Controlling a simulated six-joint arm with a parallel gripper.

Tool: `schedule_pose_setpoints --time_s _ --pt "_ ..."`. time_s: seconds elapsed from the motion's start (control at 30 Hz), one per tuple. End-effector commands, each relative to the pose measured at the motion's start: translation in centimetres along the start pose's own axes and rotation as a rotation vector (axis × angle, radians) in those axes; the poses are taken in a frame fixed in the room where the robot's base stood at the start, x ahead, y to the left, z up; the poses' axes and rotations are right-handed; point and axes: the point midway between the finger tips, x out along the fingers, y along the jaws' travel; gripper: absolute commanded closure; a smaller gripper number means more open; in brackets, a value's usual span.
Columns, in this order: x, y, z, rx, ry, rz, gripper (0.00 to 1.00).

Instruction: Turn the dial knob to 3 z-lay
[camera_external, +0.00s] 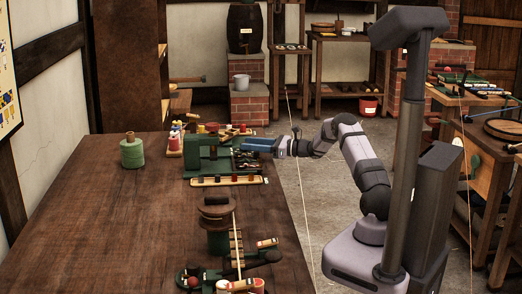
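My gripper (248,146), with blue fingers, reaches left from my arm over the right side of the wooden workbench. Its tips are close to a green machine (191,155) that stands near the far right part of the bench. Whether the fingers are open or touch anything is too small to see. I cannot make out the dial knob or its 3 z-lay mark; it may be on the green machine, hidden or too small.
The workbench (100,220) is bare on its left. A green spool (132,152) stands at its far left. A rail (226,180) with small pegs lies in front of the machine. A dark reel on a green stand (217,212) and more green fittings (192,274) are nearer.

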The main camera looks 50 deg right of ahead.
Motion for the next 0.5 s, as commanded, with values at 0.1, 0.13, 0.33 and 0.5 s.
schedule_pose_setpoints --time_s 0.1,0.13,0.33,0.5 --pt "0.0 0.0 -0.2 0.003 0.003 0.0 0.57" --pt "0.0 0.0 -0.2 0.003 0.003 0.0 0.57" --pt "-0.6 0.0 -0.3 0.003 0.004 -0.001 0.57" --pt "-2.4 -0.1 -0.3 0.005 0.004 -0.002 0.57"
